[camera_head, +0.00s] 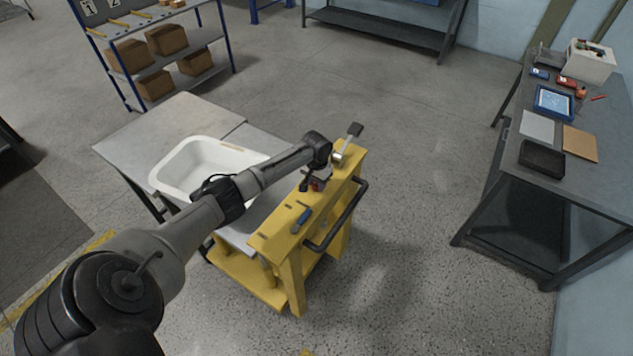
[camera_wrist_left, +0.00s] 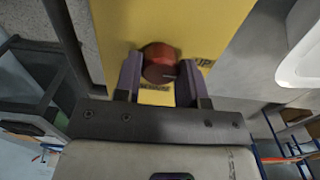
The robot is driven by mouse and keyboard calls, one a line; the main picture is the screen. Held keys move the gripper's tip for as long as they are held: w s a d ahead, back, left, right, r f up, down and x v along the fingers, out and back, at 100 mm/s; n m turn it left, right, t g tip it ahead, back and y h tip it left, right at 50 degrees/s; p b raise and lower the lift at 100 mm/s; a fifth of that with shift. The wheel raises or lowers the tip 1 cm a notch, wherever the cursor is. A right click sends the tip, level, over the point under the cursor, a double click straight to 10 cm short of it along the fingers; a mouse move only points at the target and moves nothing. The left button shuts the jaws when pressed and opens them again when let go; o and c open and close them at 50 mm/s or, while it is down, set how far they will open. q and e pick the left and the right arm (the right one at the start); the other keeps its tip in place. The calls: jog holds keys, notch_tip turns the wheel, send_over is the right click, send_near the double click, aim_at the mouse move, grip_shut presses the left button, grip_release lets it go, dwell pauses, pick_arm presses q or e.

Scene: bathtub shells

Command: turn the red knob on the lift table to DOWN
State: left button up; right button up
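The red knob (camera_wrist_left: 160,62) sits on the yellow face of the lift table (camera_wrist_left: 112,30). My left gripper (camera_wrist_left: 160,78) has one finger on each side of the knob, close against it, and looks shut on it. An "UP" label shows just right of the knob in the wrist view; another label below it is partly hidden and I cannot read it. A small pale mark shows at the knob's lower right. In the head view, the lift table (camera_head: 277,238) has a yellow end frame, and my left arm reaches over it. My right gripper is not in view.
A white tub shell (camera_head: 172,165) lies on the grey tabletop. A workbench (camera_head: 590,195) stands right and a shelf with boxes (camera_head: 165,72) at back left. Floor between is clear.

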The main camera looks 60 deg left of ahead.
pick_arm(q)
jog(key=c, duration=0.4)
jog(key=shift+o, duration=0.2)
